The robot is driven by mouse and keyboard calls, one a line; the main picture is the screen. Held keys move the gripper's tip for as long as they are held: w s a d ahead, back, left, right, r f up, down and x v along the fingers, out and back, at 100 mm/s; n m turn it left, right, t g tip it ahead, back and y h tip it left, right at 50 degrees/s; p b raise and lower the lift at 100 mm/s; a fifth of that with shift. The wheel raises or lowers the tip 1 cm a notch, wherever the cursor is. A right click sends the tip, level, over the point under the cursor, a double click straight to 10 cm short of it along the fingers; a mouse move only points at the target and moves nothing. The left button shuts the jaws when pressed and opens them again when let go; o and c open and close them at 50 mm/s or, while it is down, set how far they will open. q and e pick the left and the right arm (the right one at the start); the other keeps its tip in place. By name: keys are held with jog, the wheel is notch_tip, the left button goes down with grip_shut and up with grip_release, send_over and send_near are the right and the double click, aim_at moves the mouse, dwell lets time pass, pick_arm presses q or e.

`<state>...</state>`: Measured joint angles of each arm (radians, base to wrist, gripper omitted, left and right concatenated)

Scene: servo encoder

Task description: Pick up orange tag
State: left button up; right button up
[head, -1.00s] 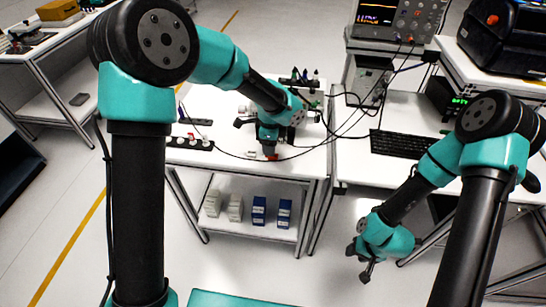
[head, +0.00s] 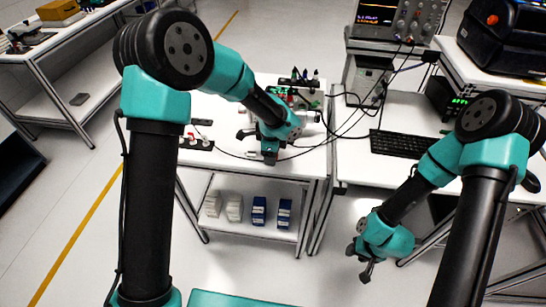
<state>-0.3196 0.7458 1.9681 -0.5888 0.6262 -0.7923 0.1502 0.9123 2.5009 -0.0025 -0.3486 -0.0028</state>
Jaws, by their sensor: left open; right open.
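I cannot make out the orange tag in the head view; it may be hidden behind my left gripper. My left gripper (head: 268,157) is open, low over the front edge of the white workbench (head: 225,120), fingers pointing down. Whether its fingers touch anything is too small to tell. My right gripper (head: 360,262) is open and empty, away from the bench at the lower right, over the floor.
A keyboard (head: 400,143) lies on the right-hand table. Blue boxes (head: 259,211) and white boxes stand on the lower shelf.

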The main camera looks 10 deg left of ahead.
pick_arm(q)
jog(key=shift+c, duration=0.2)
jog(key=c, duration=1)
jog(key=shift+o, duration=0.2)
jog(key=shift+r, duration=0.1)
jog(key=shift+r, duration=0.5)
notch_tip(320, 180, up, 3)
jog(key=shift+f, duration=0.2)
jog(key=s+d+r, duration=0.1)
jog(key=s+d, duration=0.1)
jog(key=s, duration=1.3)
jog(key=shift+s+d, duration=0.35)
jog(key=shift+s, duration=0.05)
jog(key=shift+r, duration=0.1)
